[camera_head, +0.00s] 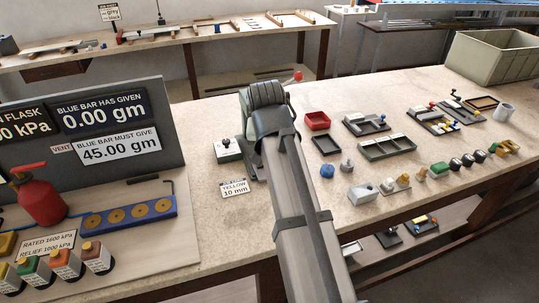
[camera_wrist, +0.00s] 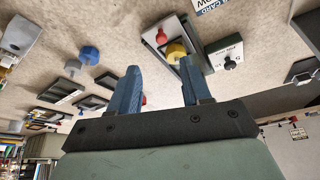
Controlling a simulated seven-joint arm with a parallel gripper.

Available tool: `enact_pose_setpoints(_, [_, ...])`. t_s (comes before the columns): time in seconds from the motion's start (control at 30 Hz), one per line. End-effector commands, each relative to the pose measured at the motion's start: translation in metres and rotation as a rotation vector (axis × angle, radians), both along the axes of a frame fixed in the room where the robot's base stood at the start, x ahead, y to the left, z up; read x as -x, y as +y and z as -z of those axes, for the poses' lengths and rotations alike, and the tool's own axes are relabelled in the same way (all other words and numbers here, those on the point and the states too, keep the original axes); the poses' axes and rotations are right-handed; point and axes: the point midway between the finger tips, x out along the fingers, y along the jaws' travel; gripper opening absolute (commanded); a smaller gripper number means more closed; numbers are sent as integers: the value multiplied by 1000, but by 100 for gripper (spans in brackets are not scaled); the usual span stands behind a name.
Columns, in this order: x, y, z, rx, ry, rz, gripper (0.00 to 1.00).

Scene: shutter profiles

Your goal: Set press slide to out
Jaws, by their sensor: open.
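A small pale box with a dark knob (camera_head: 228,148) stands on the bench just left of my arm. In the wrist view it shows as a labelled plate with a dark knob (camera_wrist: 227,63); its lettering is too small to read surely. Beside it is a pale base plate (camera_wrist: 158,38) with a yellow round part (camera_wrist: 176,51) and a red knob (camera_wrist: 161,37). I cannot tell which part is the press slide, or its setting. My gripper (camera_wrist: 159,66) is open and empty, its blue fingers apart, with the yellow part near the right fingertip. My arm hides the fingers in the head view.
A card reading yellow 10 mm (camera_head: 235,188) lies left of my arm. A red ball (camera_head: 298,75) shows past my wrist. A red tray (camera_head: 317,121), a blue knob (camera_head: 327,171) and several small parts lie right. A readout panel (camera_head: 110,125) stands left.

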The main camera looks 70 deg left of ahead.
Motion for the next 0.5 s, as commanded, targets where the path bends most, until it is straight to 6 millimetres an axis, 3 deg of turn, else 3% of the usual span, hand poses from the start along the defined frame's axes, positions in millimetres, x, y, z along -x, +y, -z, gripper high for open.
enact_pose_setpoints(0.2, [3, -6, -17, 0, 0, 0, 48])
enact_pose_setpoints(0.5, [3, -8, -20, 0, 0, 0, 48])
